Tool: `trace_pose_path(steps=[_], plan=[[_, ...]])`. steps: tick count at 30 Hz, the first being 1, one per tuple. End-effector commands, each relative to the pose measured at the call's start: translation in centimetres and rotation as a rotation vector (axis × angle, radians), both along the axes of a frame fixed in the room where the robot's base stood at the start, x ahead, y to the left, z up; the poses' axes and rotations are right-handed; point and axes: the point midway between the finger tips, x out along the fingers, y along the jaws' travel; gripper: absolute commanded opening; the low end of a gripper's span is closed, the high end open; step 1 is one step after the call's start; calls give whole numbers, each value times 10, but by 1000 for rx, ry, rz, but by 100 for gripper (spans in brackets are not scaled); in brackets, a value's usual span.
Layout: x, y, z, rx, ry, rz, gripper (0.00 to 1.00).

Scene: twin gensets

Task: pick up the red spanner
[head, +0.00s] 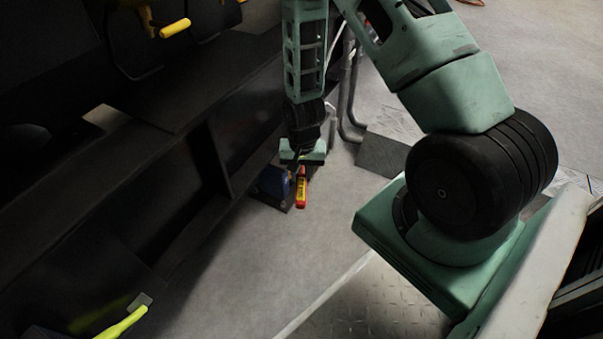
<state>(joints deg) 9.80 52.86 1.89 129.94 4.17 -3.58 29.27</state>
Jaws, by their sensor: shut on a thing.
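My gripper (301,165) hangs straight down in the middle of the head view, beside the dark genset frame. A small red piece with yellow markings (301,190), which I take to be the red spanner, shows directly below the jaws, roughly upright. My gripper is shut on it, though the jaws are small and dark here and the contact point is hard to see. Whether its lower end touches anything below cannot be told.
A blue object (272,181) is close left of the red piece, over a dark base. Dark genset frames (160,190) fill the left side. Grey pipes (346,95) stand behind on the right. A yellow-green bar (122,325) is at lower left. Grey floor (270,255) is clear in front.

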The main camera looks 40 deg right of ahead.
Motion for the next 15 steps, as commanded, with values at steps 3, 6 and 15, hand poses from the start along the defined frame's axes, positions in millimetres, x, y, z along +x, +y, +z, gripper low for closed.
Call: trace_pose_path(steps=[3, 6, 15], plan=[[0, 0, 18, 0, -1, 0, 0], [0, 0, 31, -1, -1, 1, 0], [-73, -26, 28, 2, 9, -6, 0]])
